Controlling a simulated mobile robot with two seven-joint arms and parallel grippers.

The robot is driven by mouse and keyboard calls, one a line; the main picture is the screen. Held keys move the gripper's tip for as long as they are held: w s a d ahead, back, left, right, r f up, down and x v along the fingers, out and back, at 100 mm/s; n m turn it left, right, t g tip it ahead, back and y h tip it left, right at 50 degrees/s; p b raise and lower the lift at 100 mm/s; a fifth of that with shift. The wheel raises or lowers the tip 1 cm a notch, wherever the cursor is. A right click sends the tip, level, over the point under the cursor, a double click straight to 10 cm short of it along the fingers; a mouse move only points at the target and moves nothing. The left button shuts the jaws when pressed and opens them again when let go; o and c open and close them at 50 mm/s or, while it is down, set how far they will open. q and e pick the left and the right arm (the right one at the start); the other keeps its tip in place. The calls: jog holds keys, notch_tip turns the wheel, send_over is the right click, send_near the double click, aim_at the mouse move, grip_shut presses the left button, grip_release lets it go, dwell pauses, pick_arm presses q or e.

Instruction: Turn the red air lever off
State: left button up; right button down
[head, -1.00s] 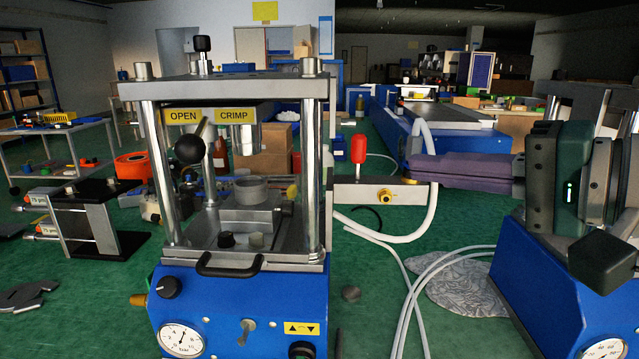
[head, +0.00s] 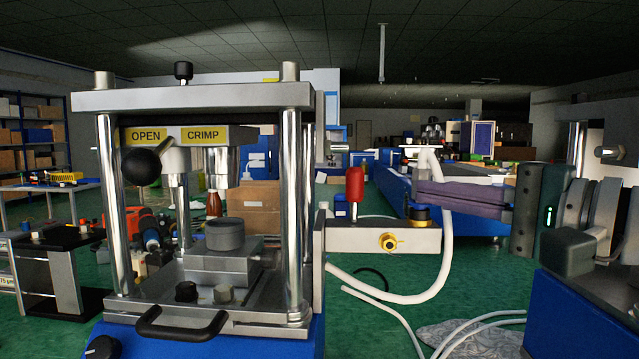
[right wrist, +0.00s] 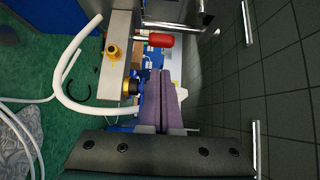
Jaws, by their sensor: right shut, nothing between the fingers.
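The red air lever (head: 355,185) stands upright on a grey metal valve block (head: 370,237) fixed to the right side of the crimping press (head: 205,100). A brass fitting (head: 390,242) is on the block's front. My right gripper (head: 419,191) points left from the right side, with its purple fingers shut and empty. Its tips are to the right of the lever, apart from it, at about the lever's height in the picture. In the right wrist view the red lever (right wrist: 158,41) lies just beyond the fingertips (right wrist: 161,73). My left gripper is not in view.
A white hose (head: 444,240) curves below and behind the valve block, close to my fingers. The press's black-knobbed handle (head: 142,167) is at the left, by the OPEN label. A blue machine (head: 580,315) stands at the lower right.

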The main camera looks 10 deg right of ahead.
aim_at(355, 195)
jog(key=x, duration=0.8)
jog(key=shift+w+a, duration=0.25)
jog(key=shift+w, duration=0.1)
jog(key=shift+b, duration=0.3)
